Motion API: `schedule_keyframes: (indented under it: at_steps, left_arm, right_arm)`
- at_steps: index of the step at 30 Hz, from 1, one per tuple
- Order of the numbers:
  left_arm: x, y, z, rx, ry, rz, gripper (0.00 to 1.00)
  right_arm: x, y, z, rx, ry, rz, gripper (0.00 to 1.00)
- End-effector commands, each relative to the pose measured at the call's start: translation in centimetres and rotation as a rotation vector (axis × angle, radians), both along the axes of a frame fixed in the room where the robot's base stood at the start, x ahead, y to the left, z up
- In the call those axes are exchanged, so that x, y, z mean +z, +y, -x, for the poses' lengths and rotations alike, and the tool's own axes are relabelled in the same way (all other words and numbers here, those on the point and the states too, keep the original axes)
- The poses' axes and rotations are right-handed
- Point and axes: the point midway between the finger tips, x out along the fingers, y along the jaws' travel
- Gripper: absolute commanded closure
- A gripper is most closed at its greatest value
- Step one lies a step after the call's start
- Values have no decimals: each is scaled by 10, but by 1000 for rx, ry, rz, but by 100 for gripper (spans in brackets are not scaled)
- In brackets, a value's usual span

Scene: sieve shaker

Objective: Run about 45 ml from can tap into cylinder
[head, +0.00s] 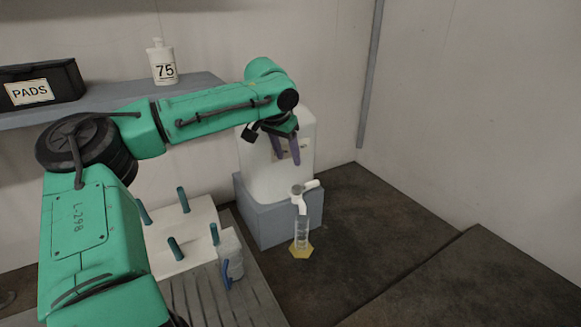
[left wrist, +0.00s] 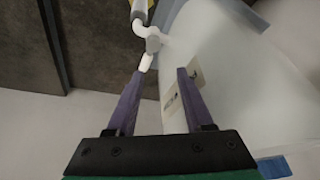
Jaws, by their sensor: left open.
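The white can (head: 268,180) stands on a grey block, with its white tap (head: 299,191) low on the front. A stubby part of the tap sticks out to the right and the spout points down. The clear cylinder (head: 301,233) with a yellow base stands upright under the spout; I cannot read its liquid level. My left gripper (head: 287,158) is open and empty, its purple fingers pointing down before the can's face, above the tap. In the left wrist view the tap (left wrist: 152,42) lies just beyond the fingertips (left wrist: 161,71), apparently apart from them. My right gripper is not in view.
The grey block (head: 290,228) is on the dark counter (head: 350,215). A white board with teal pegs (head: 184,200) and a pale jug (head: 231,258) are to the left. A shelf (head: 200,83) holds a bottle marked 75 (head: 161,62) and a PADS box (head: 40,83). Counter right of the cylinder is clear.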

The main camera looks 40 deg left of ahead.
Motion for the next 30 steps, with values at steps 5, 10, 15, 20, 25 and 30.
schedule_keyframes:
  at_steps: [5, 10, 15, 20, 25, 30]
  left_arm:
    - [-28, 3, -11, 0, 6, 0, 48]
    - [-68, 8, -25, 0, 10, -3, 48]
    - [-105, 11, -39, -2, 7, -3, 48]
    - [-125, 14, -47, -2, 5, -3, 48]
    - [-129, 14, -49, -1, 0, -2, 48]
    - [-129, 14, -49, -1, 1, -1, 67]
  right_arm:
    - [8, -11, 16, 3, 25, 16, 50]
    - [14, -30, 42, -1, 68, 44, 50]
    - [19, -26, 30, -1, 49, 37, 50]
    - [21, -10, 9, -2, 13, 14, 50]
    - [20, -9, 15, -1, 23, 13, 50]
    - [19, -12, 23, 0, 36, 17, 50]
